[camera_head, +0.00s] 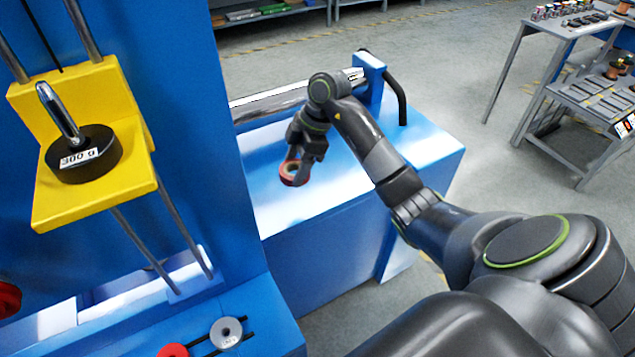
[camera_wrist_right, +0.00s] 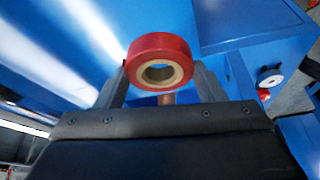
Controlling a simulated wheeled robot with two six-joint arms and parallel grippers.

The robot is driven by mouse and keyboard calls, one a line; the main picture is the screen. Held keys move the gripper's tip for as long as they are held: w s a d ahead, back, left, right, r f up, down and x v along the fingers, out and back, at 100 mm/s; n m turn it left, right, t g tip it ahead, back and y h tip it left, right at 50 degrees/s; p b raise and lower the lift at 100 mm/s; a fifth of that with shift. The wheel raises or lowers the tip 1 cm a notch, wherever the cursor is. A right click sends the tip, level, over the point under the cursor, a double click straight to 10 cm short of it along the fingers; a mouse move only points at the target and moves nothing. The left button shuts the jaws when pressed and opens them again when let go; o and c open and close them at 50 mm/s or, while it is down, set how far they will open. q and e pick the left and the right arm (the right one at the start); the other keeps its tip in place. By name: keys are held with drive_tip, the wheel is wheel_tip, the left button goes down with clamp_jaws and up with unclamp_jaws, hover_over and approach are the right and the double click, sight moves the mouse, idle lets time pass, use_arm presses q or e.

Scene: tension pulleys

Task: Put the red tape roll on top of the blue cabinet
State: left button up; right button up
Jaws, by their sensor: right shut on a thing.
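The red tape roll (camera_head: 294,172) is in the fingers of my right gripper (camera_head: 303,170). In the right wrist view the roll (camera_wrist_right: 159,62) sits between the two fingertips (camera_wrist_right: 160,82), with its pale core facing the camera. The blue cabinet (camera_head: 330,250) is below, and the roll is over its flat top in the head view. I cannot tell whether the roll touches the top or hangs just above it. My left gripper is not in view.
A tall blue machine (camera_head: 190,100) with a yellow bracket (camera_head: 100,205) holding a black 300 G weight (camera_head: 85,155) stands at left. A metal roller (camera_head: 270,103) lies along the cabinet's back. The cabinet top right of the gripper (camera_head: 430,150) is clear.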

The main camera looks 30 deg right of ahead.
sight(294, 203)
drive_tip(key=f, duration=0.7)
drive_tip(key=f+b, duration=0.1)
drive_tip(key=f, duration=0.2)
drive_tip(key=shift+w+d+f, duration=0.15)
drive_tip(key=shift+w+d, duration=0.1)
drive_tip(key=shift+w, duration=0.1)
drive_tip(key=shift+f, duration=0.1)
drive_tip(key=o, duration=1)
drive_tip(key=v, duration=1.2)
drive_tip(key=shift+p, duration=0.3)
